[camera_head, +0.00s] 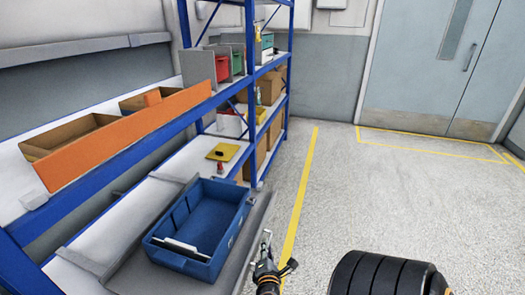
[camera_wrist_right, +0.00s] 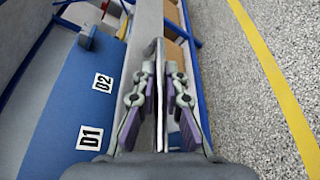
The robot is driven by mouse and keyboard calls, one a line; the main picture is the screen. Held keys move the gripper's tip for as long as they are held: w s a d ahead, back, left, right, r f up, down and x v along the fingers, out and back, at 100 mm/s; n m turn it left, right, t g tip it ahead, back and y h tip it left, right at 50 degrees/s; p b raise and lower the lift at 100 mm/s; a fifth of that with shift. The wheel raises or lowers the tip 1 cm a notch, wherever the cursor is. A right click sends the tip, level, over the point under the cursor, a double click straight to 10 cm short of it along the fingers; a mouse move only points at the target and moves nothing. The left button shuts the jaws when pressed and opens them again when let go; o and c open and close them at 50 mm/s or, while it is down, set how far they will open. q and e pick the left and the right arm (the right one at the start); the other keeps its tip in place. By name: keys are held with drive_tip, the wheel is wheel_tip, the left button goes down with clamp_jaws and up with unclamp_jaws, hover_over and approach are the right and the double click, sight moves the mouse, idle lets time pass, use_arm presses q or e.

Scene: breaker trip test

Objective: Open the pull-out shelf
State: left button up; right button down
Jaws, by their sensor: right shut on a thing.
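The pull-out shelf (camera_head: 128,276) is a grey tray in the blue-framed rack at lower left of the head view, with a blue bin (camera_head: 222,208) on it. Its front lip (camera_head: 256,222) faces the aisle. My right gripper (camera_head: 266,240) is at this lip. In the wrist view my right gripper (camera_wrist_right: 160,72) has its fingers on both sides of a thin upright grey plate (camera_wrist_right: 160,50) at the shelf's front and is shut on it. The fingers hide part of the plate. My left gripper is not in view.
An orange-fronted bin (camera_head: 125,135) stands on the level above. A yellow item (camera_head: 222,152) lies farther along the lower level. Blue posts (camera_head: 251,100) edge the rack. The speckled floor (camera_head: 345,200) right of the yellow line (camera_head: 300,190) is clear up to the grey doors (camera_head: 430,60).

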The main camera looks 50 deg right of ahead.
drive_tip(key=shift+s+f, duration=0.1)
drive_tip(key=c, duration=1.7)
unclamp_jaws()
drive_tip(key=v, duration=0.7)
drive_tip(key=shift+s+a, duration=0.15)
